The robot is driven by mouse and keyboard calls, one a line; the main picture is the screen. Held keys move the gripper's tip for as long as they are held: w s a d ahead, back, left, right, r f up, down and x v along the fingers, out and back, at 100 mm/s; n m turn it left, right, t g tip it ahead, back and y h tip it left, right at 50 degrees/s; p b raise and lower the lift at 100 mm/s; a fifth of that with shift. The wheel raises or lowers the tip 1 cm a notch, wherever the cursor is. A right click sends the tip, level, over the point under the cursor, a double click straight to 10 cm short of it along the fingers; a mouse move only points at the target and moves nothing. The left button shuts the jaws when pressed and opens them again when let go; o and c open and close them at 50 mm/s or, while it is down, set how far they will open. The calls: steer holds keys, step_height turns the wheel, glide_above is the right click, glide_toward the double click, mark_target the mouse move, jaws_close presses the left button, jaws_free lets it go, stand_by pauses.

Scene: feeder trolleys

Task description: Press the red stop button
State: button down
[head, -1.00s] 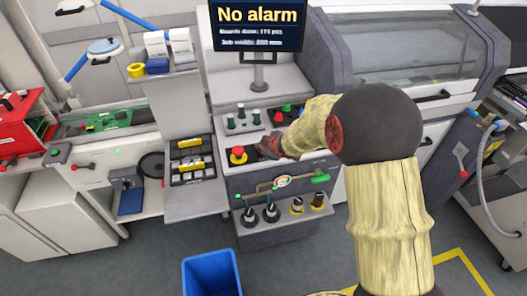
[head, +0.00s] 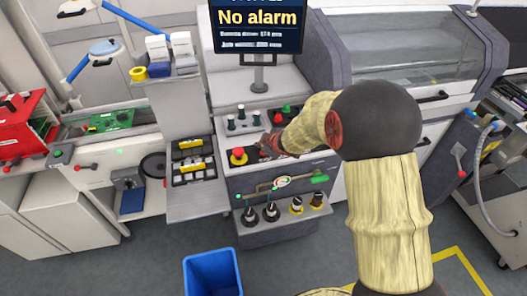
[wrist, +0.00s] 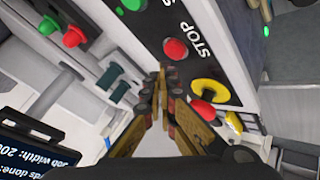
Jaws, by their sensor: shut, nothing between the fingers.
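The red stop button (wrist: 175,50) is a round red cap on a black panel beside the white word STOP in the wrist view. My gripper (wrist: 163,70) is shut and empty, its fingertips at the near edge of this button. I cannot tell whether they touch it. In the head view my gripper (head: 265,147) is over the sloped control panel, and the stop button is hidden there. A separate red mushroom button on a yellow base (head: 237,156) sits just left of my gripper; it also shows in the wrist view (wrist: 203,110).
A green button (wrist: 132,4) is on the same black panel. Dark knobs (head: 242,113) and small red and green knobs (head: 286,109) stand behind my gripper. The screen (head: 258,20) reads "No alarm". A lower shelf (head: 280,228) holds several nozzles. A blue bin (head: 212,272) stands on the floor.

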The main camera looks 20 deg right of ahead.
steer(key=shift+r+p, duration=2.15)
steer(key=shift+r, duration=0.2)
steer(key=shift+f, duration=0.1)
